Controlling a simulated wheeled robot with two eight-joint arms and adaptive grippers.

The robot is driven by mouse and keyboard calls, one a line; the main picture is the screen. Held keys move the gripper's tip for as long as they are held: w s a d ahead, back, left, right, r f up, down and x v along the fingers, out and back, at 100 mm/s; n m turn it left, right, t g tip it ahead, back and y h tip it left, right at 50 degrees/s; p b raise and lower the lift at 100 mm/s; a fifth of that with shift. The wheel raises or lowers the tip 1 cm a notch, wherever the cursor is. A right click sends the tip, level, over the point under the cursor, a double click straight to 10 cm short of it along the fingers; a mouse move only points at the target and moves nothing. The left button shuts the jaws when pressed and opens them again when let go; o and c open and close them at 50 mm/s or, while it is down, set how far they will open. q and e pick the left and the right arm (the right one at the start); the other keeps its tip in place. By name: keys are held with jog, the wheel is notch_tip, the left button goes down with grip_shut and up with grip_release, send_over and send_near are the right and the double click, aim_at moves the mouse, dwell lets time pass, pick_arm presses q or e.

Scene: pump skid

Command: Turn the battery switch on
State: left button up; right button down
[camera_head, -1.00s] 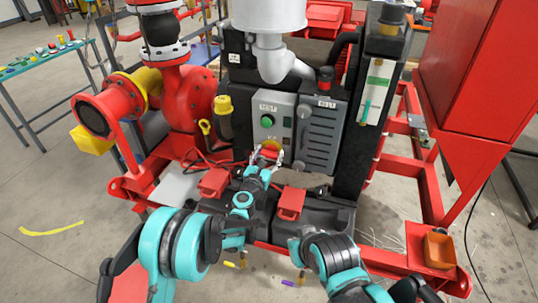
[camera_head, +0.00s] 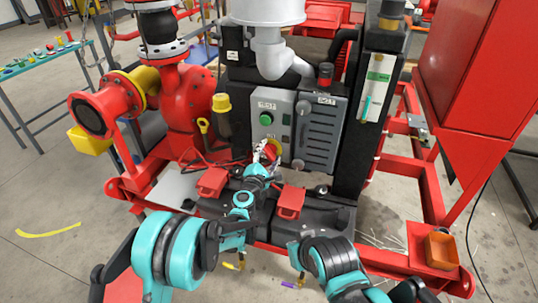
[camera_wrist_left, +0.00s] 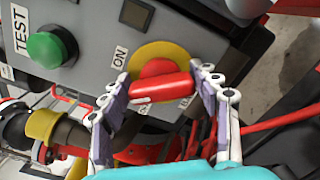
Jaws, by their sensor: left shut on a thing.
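The battery switch is a red handle (camera_wrist_left: 160,88) on a round yellow plate (camera_wrist_left: 157,55), low on the grey control panel (camera_head: 304,130). An ON label (camera_wrist_left: 120,58) sits beside the plate in the wrist view. My left gripper (camera_wrist_left: 162,91) is shut on the red handle, with one finger at each end of it. In the wrist view the handle lies nearly level, its right end slightly higher. In the head view my left gripper (camera_head: 267,151) reaches the switch and partly hides it. My right arm shows at the lower right, but its gripper does not.
A green TEST button (camera_wrist_left: 50,47) is beside the switch, above it in the head view (camera_head: 266,118). A grey knob (camera_head: 298,165) is to its right. Black batteries with red terminal covers (camera_head: 213,181) (camera_head: 290,202) lie below. Red cables run close to the gripper.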

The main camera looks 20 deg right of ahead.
pick_arm(q)
jog(key=m, duration=0.3)
jog(key=shift+f+m, duration=0.1)
jog(key=shift+m, duration=0.3)
jog(key=shift+f+m+b, duration=0.1)
jog(key=shift+m+b, duration=0.4)
jog(key=shift+m, duration=1.2)
jog(key=o, duration=1.2)
jog(key=shift+c, duration=0.2)
jog(key=shift+s, duration=0.1)
jog(key=v, duration=1.1)
jog(key=shift+s+a, duration=0.25)
jog(key=shift+s, duration=0.05)
